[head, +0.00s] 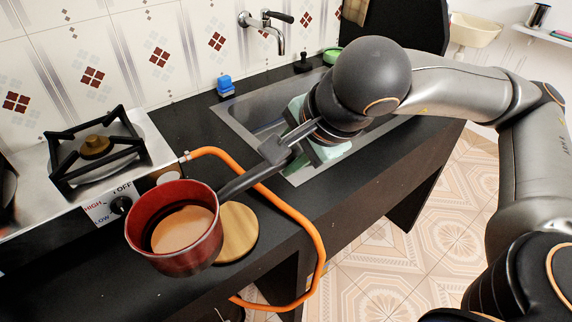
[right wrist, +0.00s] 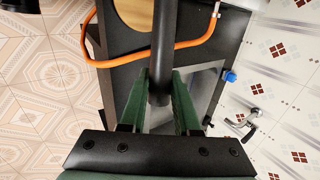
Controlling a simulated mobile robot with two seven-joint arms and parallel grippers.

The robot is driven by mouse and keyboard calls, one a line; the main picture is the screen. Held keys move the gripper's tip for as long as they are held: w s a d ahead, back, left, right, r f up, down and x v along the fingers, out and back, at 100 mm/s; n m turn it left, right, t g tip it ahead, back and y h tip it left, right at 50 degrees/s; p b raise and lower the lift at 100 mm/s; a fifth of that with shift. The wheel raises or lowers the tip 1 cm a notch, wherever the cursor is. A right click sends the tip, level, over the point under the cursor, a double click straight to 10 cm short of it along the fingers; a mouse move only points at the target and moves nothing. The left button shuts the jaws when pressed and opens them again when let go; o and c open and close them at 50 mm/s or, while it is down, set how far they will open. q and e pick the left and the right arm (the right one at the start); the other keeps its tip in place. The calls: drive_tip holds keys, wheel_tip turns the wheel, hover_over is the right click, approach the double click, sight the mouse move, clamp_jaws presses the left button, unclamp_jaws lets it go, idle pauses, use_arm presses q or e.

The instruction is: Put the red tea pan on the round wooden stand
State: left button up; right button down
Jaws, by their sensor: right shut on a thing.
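The red tea pan (head: 172,262), holding a light brown liquid, is upright at the lower left of the head view. Its dark handle (head: 240,183) runs up and right to my right gripper (head: 277,150), which is shut on it. In the right wrist view, the handle (right wrist: 164,45) passes between the green fingers of my right gripper (right wrist: 160,95). The round wooden stand (head: 240,232) is on the dark counter, just right of the pan and partly hidden by it. It also shows at the top of the right wrist view (right wrist: 135,12). My left gripper is out of view.
A gas stove (head: 152,143) with a black grate and knob stands at the left. An orange hose (head: 299,222) curves around the stand and over the counter edge. A sink (head: 240,118) lies behind my right gripper. A blue item (head: 225,86) is near the wall.

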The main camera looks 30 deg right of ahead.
drive_tip(key=w+d+p, duration=0.1)
drive_tip(key=p, duration=0.6)
drive_tip(key=shift+r, duration=0.1)
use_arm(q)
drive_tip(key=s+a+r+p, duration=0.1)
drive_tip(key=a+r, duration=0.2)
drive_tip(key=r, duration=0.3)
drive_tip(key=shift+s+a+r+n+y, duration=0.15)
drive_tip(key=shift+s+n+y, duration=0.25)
use_arm(e)
drive_tip(key=w+d+f, duration=0.3)
drive_tip(key=f, duration=0.3)
drive_tip(key=w+d+f, duration=0.3)
drive_tip(key=w+f, duration=0.1)
drive_tip(key=f, duration=0.1)
drive_tip(key=shift+d+f, duration=0.25)
drive_tip(key=shift+f, duration=0.15)
drive_tip(key=c, duration=0.6)
unclamp_jaws()
drive_tip(key=shift+c, duration=0.2)
use_arm(q)
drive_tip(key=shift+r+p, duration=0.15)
drive_tip(key=shift+p, duration=0.2)
use_arm(e)
drive_tip(key=v, duration=1.2)
